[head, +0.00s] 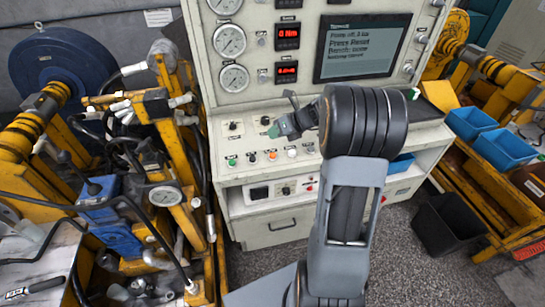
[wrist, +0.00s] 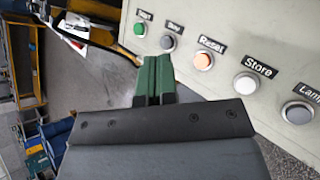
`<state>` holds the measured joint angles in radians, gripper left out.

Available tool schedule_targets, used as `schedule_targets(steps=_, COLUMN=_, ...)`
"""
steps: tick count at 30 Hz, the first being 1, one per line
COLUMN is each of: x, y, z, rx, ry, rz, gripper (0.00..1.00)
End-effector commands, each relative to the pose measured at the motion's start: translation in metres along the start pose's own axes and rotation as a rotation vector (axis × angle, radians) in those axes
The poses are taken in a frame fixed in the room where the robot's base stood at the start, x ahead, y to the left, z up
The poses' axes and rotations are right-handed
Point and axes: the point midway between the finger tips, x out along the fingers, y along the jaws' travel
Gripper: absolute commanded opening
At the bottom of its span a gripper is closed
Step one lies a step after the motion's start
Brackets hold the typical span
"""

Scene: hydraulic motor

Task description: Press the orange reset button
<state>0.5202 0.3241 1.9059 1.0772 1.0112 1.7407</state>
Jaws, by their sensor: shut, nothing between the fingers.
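The orange reset button (head: 272,155) sits in the lower row on the sloped front of the pale control console (head: 235,190). In the wrist view the orange button (wrist: 204,61), labelled "Reset", lies to the right of my gripper's fingertips. My gripper (wrist: 157,62) is shut and empty, with its green fingers side by side. In the wrist view the fingertips are closest to the "Stop" button (wrist: 168,43) and below it. In the head view my gripper (head: 275,131) hangs in front of the panel, above the orange button in the picture. I see no contact with any button.
A green start button (wrist: 140,29) is left of "Stop"; a white "Store" button (wrist: 246,83) and the "Lamp" button (wrist: 298,112) are right of "Reset". A dark screen (head: 362,47) reads "Press Reset". Yellow machinery (head: 180,215) with hoses stands close on the left.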

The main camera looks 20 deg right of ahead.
Motion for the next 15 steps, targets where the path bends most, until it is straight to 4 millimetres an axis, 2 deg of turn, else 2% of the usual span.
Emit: schedule_targets(steps=15, x=0.044, y=-0.032, z=-0.032, rx=0.001, ry=0.001, rz=0.0, gripper=0.0)
